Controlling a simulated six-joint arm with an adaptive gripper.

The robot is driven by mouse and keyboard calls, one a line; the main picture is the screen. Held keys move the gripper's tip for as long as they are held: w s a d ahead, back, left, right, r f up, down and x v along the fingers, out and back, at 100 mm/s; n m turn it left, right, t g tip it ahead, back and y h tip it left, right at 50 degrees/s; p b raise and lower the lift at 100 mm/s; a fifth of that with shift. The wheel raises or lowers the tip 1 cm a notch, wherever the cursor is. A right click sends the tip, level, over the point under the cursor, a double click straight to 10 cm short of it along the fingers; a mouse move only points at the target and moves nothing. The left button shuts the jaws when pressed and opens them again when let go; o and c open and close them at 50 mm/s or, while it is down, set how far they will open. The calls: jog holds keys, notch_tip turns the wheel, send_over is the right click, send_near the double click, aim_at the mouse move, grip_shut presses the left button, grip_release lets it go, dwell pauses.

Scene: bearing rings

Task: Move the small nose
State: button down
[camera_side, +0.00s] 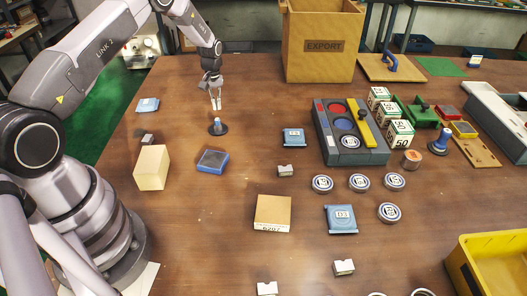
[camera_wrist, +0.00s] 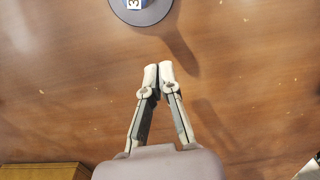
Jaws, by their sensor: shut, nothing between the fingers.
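A small nose, a short blue stub on a dark round base (camera_side: 218,129), stands upright on the table at the upper left of the side view. In the wrist view its round grey base (camera_wrist: 152,17) with a blue labelled top is cut off by the top edge. My gripper (camera_side: 216,107) points down above and close to this piece in the side view, with nothing in it. In the wrist view the fingertips (camera_wrist: 158,68) meet, and the disc lies beyond them, apart. A similar blue piece on a dark base (camera_side: 439,146) stands at the right.
A grey tray (camera_side: 372,157) with coloured discs stands right of centre. White-green boxes (camera_side: 400,133) and loose bearing rings (camera_side: 359,182) are near it. A tan block (camera_side: 151,168) and a blue-rimmed tray (camera_side: 212,161) lie nearer. An EXPORT crate (camera_side: 322,65) stands behind.

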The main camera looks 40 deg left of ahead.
aim_at(216, 120)
notch_tip(216, 120, down, 3)
jog(key=shift+s+d+f, duration=0.1)
jog(key=shift+d+f, duration=0.05)
jog(key=shift+f, duration=0.05)
jog(key=shift+s+d+r, duration=0.15)
jog(key=shift+s+d, duration=0.65)
jog(key=shift+d, duration=0.05)
jog(key=shift+s+d, duration=0.45)
jog(key=shift+d, duration=0.05)
jog(key=shift+s+d, duration=1.05)
jog(key=shift+d, duration=0.15)
jog(key=shift+w+a, duration=0.1)
